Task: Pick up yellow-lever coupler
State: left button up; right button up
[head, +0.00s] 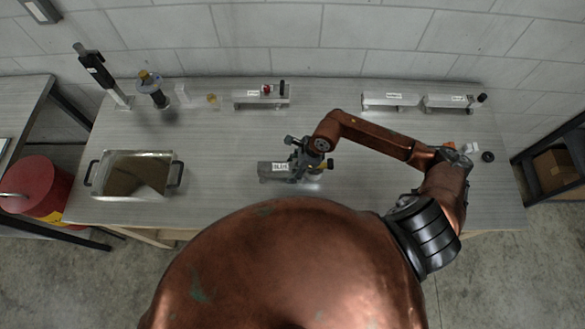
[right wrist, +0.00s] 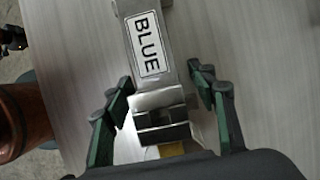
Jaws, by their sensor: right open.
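A grey metal piece with a white label reading BLUE (head: 272,168) lies on the table in front of me; its labelled bar (right wrist: 146,45) fills the upper middle of the right wrist view. A yellow part (head: 328,164) shows at its right end, beside my gripper, and a bit of yellow (right wrist: 171,149) shows below the block end in the wrist view. I cannot tell whether this is the lever. My right gripper (head: 305,165) is open over this end, and in the wrist view its fingers (right wrist: 160,100) stand on either side, apart from it. My left gripper is not in view.
A metal tray with black handles (head: 105,187) stands at the left. Along the back are a labelled bar with a red part (head: 246,98), two more labelled bars (head: 392,100), and upright tools (head: 152,88). Small parts (head: 487,156) lie at the right. The table middle-left is clear.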

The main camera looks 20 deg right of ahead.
jog(key=shift+f, duration=0.15)
grip_shut()
dwell(0.6)
jog(key=shift+a, duration=0.1)
